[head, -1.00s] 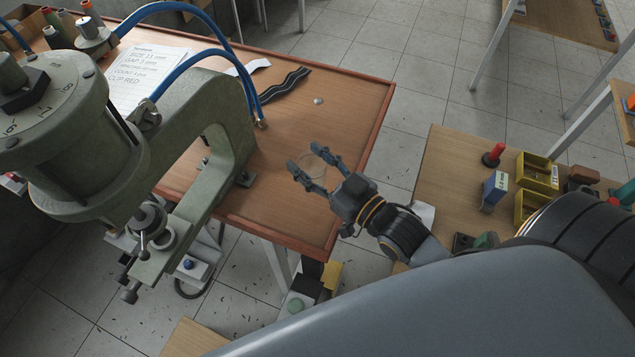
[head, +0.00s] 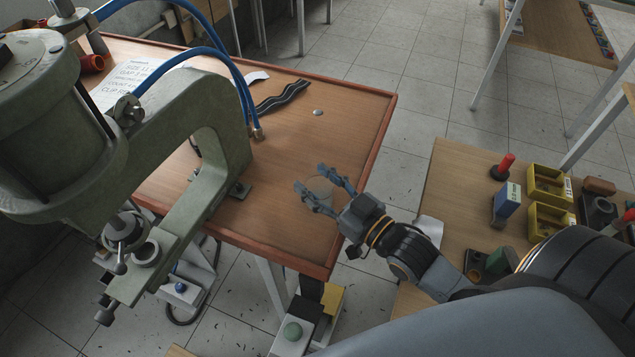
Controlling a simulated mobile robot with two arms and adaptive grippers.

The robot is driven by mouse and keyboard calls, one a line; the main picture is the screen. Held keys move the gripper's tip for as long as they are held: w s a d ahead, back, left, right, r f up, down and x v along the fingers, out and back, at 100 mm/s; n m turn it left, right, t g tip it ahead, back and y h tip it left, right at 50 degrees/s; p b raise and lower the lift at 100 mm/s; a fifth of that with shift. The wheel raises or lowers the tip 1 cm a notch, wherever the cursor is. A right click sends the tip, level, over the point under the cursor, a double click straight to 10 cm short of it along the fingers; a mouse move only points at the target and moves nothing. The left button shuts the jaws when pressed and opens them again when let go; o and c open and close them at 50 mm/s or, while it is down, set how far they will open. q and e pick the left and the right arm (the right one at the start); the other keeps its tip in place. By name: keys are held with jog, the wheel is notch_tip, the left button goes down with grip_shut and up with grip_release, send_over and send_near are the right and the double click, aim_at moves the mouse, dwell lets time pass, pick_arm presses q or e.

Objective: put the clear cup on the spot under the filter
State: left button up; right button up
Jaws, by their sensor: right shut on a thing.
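The clear cup (head: 321,188) is a faint, see-through round shape between the fingers of my right gripper. My right gripper (head: 311,177) is shut on it, over the right front part of the wooden table (head: 345,120). I cannot tell whether the cup touches the tabletop. I cannot make out a filter or a marked spot under one. My left gripper is not in view.
A large green press (head: 205,120) stands at the left, with blue hoses (head: 235,75) behind it. A dark wavy strip (head: 282,96) and a small metal disc (head: 318,113) lie on the table. A second table (head: 450,200) with yellow bins (head: 549,185) stands at right.

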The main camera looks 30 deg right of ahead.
jog(key=o, duration=1.2)
jog(key=shift+f, duration=0.1)
jog(key=shift+o, duration=0.2)
